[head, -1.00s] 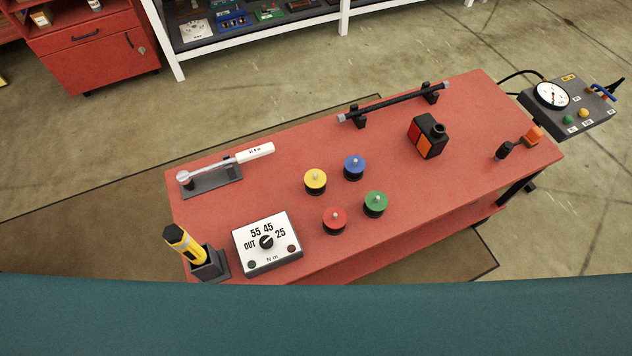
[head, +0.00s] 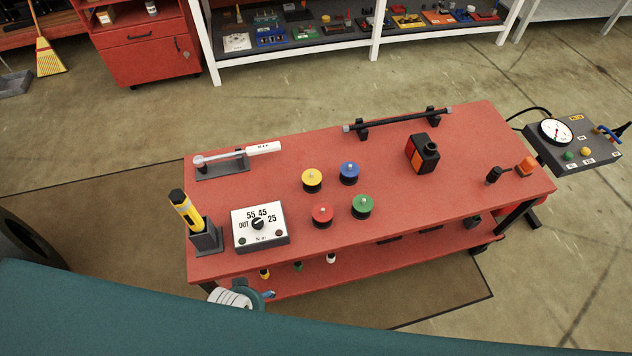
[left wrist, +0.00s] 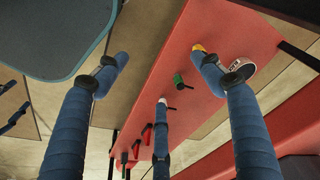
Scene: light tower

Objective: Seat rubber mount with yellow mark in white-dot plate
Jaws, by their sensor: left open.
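I cannot make out a white-dot plate. My left gripper (head: 268,294) is partly visible low beside the trolley's front left, well away from the yellow mount. In the left wrist view its blue padded fingers (left wrist: 160,75) are spread with nothing held between them. My right gripper is not in view.
A teal panel (head: 150,315) fills the foreground.

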